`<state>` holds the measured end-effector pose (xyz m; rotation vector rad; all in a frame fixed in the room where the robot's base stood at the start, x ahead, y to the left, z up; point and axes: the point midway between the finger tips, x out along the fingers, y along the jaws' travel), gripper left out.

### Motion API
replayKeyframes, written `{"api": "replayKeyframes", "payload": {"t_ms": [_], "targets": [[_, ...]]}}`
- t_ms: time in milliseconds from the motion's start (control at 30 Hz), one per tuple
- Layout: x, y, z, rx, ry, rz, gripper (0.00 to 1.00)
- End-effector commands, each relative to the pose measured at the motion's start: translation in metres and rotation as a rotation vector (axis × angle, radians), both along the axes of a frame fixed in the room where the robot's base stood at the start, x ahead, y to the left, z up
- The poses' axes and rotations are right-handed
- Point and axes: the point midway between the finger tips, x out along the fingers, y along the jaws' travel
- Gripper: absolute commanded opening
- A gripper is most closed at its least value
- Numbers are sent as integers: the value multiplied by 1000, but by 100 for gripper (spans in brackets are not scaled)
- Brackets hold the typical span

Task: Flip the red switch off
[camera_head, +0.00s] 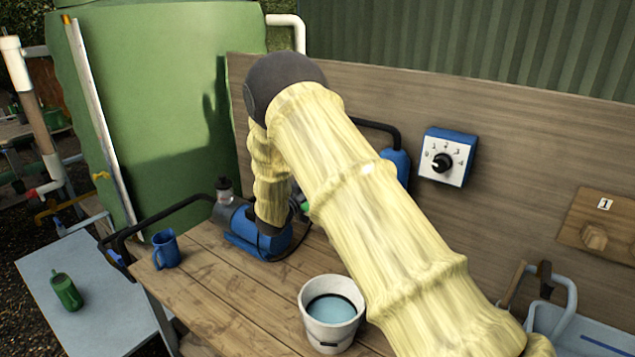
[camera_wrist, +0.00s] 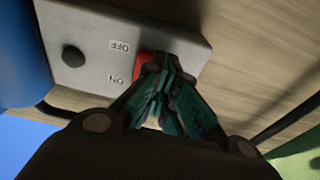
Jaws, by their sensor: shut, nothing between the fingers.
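The red switch (camera_wrist: 145,63) shows in the wrist view on a light grey box (camera_wrist: 95,30), partly hidden by my fingertips. The box carries upside-down labels OFF and ON beside the switch, and a black knob (camera_wrist: 73,56). My gripper (camera_wrist: 163,72) is shut and empty, with its green-and-black fingertips right at the switch. I cannot tell whether they press on it, nor which way the switch is tipped. In the head view my padded arm hides the switch and most of the gripper.
A blue pump (camera_head: 240,222) and a blue mug (camera_head: 166,249) stand on the wooden bench (camera_head: 215,310). A white bucket of water (camera_head: 318,338) stands near my arm. A rotary dial box (camera_head: 447,157) is on the back board.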

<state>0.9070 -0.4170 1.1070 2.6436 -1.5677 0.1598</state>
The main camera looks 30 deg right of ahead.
Motion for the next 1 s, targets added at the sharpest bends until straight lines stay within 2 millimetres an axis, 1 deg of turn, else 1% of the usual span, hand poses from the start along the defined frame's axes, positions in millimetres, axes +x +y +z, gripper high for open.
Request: {"api": "replayKeyframes", "payload": {"t_ms": [67,267,300,600,800,1000], "targets": [[-3,6,0,-2,-2,-3,0],[-12,46,-8,-3,1,9,0],[-15,53,-9,-2,0,9,0],[-45,92,-16,-1,3,1,0],[-56,114,-18,-1,3,1,0],[-60,121,-18,-1,3,1,0]]}}
